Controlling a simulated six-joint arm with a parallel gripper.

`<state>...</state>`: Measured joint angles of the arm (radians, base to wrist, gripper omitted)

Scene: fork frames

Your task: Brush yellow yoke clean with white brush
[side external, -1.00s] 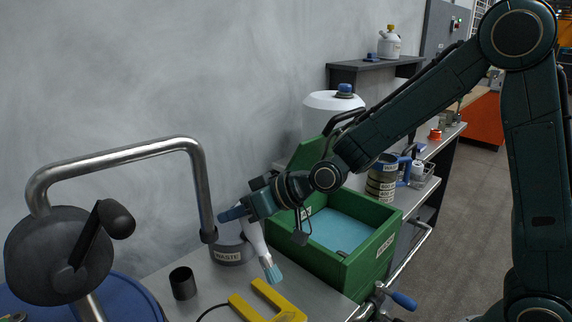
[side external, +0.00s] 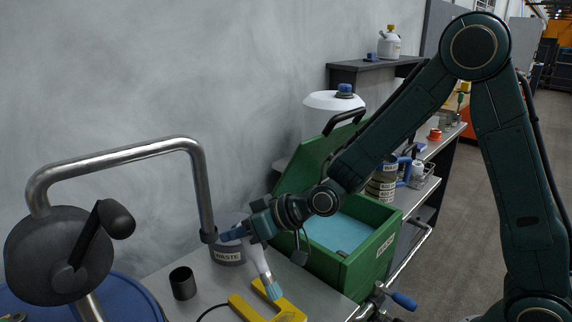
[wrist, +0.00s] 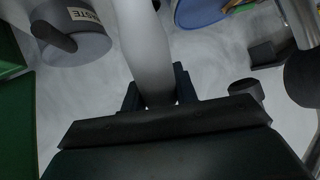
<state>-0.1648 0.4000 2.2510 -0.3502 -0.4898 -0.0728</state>
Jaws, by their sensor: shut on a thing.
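The white brush (side external: 259,263) has a pale handle and light blue bristles, and it hangs tilted with the bristles down. My gripper (side external: 243,232) is shut on its handle. The handle also shows between my fingers in the wrist view (wrist: 142,45); the bristles are out of that view. The yellow yoke (side external: 289,313) is a forked piece lying on the metal bench at the bottom of the side view, partly cut off by the frame. The bristles are at the yoke, overlapping its slot in the picture; I cannot tell whether they touch it.
A grey waste pot (side external: 229,254) stands behind the brush. A black cup (side external: 183,284) stands left of the yoke. An open green wash box (side external: 356,275) with blue contents is at right. A bent metal pipe (side external: 120,155) arches over the left side.

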